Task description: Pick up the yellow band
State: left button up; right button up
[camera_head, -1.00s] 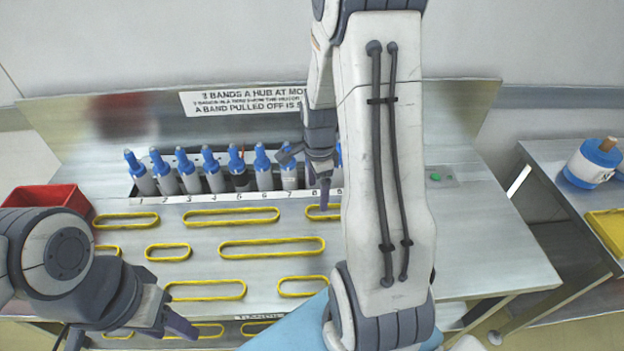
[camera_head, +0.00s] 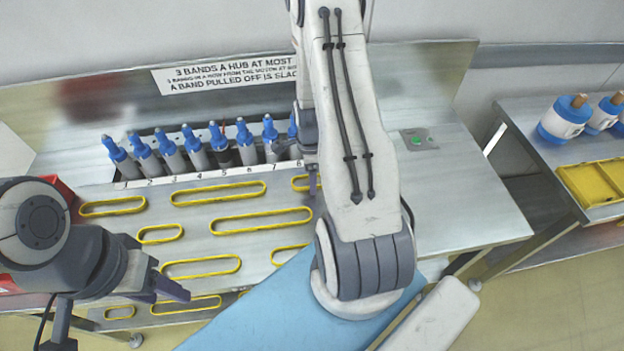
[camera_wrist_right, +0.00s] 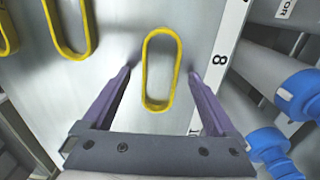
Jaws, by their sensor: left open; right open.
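Several yellow bands lie flat on the grey metal table. One short yellow band (camera_wrist_right: 157,106) lies between my right gripper's two purple fingers (camera_wrist_right: 160,75) in the right wrist view, beside the printed 8. The fingers are apart and open, one on each side, and the band is not gripped. In the head view this band (camera_head: 296,185) is partly hidden by my right arm. My left gripper (camera_head: 170,286) is open and empty at the lower left, near the front bands. A long band (camera_head: 262,229) and another long band (camera_head: 218,200) lie to the left of the right gripper.
A row of blue-topped grey cylinders (camera_head: 194,148) stands in a numbered rack behind the bands. A sign (camera_head: 225,75) is on the back panel. A side table at right holds a yellow tray (camera_head: 592,185) and blue-white containers (camera_head: 562,122).

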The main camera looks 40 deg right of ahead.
jog(key=shift+f, duration=0.3)
jog(key=c, duration=1.4)
jog(key=shift+r, duration=0.1)
jog(key=shift+r, duration=0.55)
notch_tip(320, 180, up, 2)
jog(key=shift+w+d+r+b, duration=0.1)
jog(key=shift+r+b, duration=0.1)
jog(key=shift+b, duration=0.15)
jog(key=s+d+r, duration=0.1)
jog(key=s+r, duration=0.1)
jog(key=s, duration=0.1)
jog(key=s+d+r+b, duration=0.1)
jog(key=s+r, duration=0.2)
jog(key=s, duration=0.1)
jog(key=s+d+r, duration=0.1)
jog(key=s+r, duration=0.1)
jog(key=s, duration=0.2)
jog(key=shift+s+d+r, duration=0.15)
jog(key=shift+s+r, duration=0.05)
